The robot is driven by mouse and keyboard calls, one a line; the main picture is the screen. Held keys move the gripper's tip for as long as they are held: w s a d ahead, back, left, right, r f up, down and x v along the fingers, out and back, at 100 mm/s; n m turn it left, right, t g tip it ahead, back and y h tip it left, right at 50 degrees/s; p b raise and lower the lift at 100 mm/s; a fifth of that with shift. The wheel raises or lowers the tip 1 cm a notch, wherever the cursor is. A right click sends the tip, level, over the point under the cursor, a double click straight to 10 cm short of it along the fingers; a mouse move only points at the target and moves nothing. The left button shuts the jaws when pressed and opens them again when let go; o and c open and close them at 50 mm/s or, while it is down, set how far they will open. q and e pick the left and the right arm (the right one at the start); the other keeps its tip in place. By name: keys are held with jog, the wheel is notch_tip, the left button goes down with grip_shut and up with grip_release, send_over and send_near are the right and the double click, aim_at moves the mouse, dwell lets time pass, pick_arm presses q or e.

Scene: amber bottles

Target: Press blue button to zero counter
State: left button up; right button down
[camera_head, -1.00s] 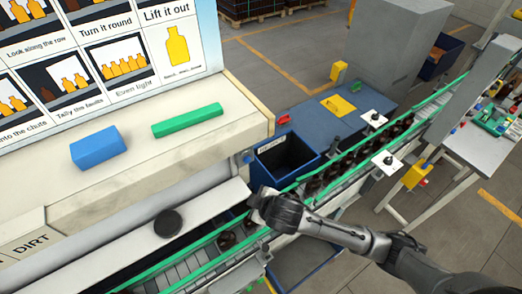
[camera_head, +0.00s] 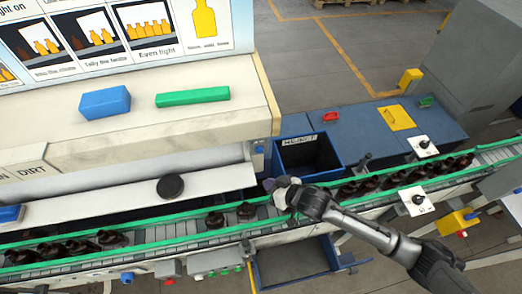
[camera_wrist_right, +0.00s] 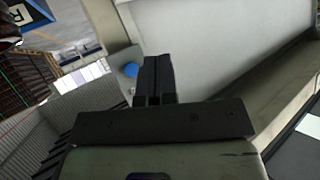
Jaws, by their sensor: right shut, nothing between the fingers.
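A small blue button (camera_head: 259,149) sits on the end face of the cream cabinet, above the conveyor. In the right wrist view, a round blue button (camera_wrist_right: 131,70) shows just left of the fingertips, on a pale surface. My right gripper (camera_head: 269,185) is shut and empty, below and slightly right of the button in the head view, apart from it. Its dark fingers (camera_wrist_right: 157,62) are together in the wrist view. Another blue button (camera_head: 127,277) is low on the conveyor's front. I cannot make out a counter display. My left gripper is not in view.
The green-railed conveyor (camera_head: 170,246) carries several amber bottles (camera_head: 247,211) below the cabinet. A blue-rimmed bin (camera_head: 310,153) stands behind my right gripper. A blue block (camera_head: 105,102) and a green block (camera_head: 192,97) lie on the cabinet top. A black disc (camera_head: 170,186) is on the white ledge.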

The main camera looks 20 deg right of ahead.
aim_at(259, 150)
jog(key=shift+w, duration=0.1)
dwell(0.3)
jog(key=w+d+b, duration=0.1)
jog(key=w+b, duration=0.3)
jog(key=w, duration=0.4)
jog(key=shift+w+d, duration=0.15)
jog(key=shift+w, duration=0.15)
dwell(0.5)
dwell(0.7)
dwell(0.7)
jog(key=shift+w, duration=0.2)
